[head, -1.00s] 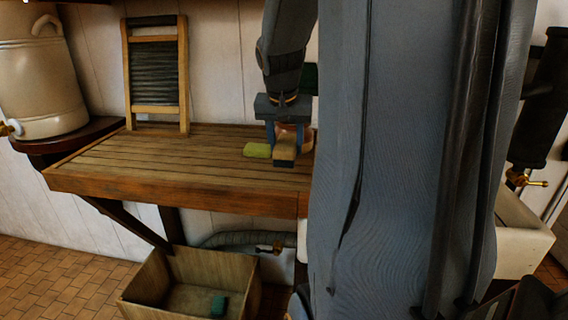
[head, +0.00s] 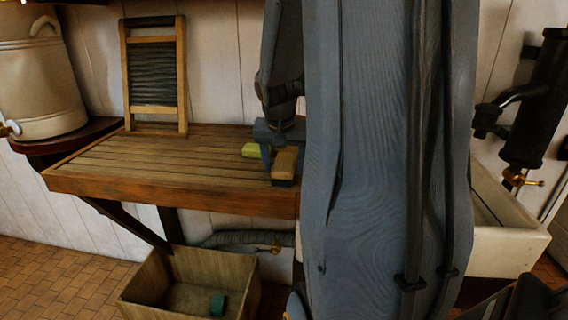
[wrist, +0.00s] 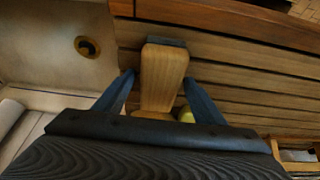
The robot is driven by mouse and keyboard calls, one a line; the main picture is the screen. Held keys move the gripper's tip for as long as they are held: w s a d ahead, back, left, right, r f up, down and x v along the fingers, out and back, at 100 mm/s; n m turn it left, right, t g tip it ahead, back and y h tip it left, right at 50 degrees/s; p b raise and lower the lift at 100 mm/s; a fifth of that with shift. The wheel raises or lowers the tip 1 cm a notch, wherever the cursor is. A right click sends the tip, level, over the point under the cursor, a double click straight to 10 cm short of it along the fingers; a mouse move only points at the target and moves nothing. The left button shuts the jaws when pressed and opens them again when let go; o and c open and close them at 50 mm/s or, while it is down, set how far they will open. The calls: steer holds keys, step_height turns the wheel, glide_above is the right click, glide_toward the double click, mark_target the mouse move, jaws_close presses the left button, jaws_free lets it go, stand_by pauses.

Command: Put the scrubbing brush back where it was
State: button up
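The scrubbing brush (head: 285,163) has a pale wooden back and a dark bristle side. It is at the right end of the slatted wooden board (head: 150,160), near its front edge. My gripper (head: 278,150) is over it, partly hidden by my arm. In the wrist view the brush (wrist: 163,75) lies between the two fingers (wrist: 160,84), which appear closed on its sides. I cannot tell whether the brush touches the board.
A yellow-green sponge (head: 256,150) lies just left of the brush. A washboard (head: 154,75) leans on the wall behind. A wooden crate (head: 150,283) with a green block (head: 218,305) stands below. A pale sink (head: 508,240) is to the right. The board's left part is clear.

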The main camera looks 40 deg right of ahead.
steer(key=shift+r, duration=0.15)
steer(key=shift+r, duration=0.25)
steer(key=b+v, duration=0.1)
steer(key=v, duration=1)
steer(key=s+a+f+n+g+y, duration=0.1)
steer(key=s+a+f+n, duration=0.2)
steer(key=a+f, duration=0.7)
steer(key=s+a+f+n+y, duration=0.2)
steer(key=s+a+f+n, duration=0.1)
steer(key=a+f+n, duration=0.4)
steer(key=a+f, duration=0.3)
steer(key=a, duration=0.4)
steer(key=shift+a+f+g, duration=0.2)
steer(key=shift+a+g, duration=0.15)
steer(key=shift+g, duration=0.05)
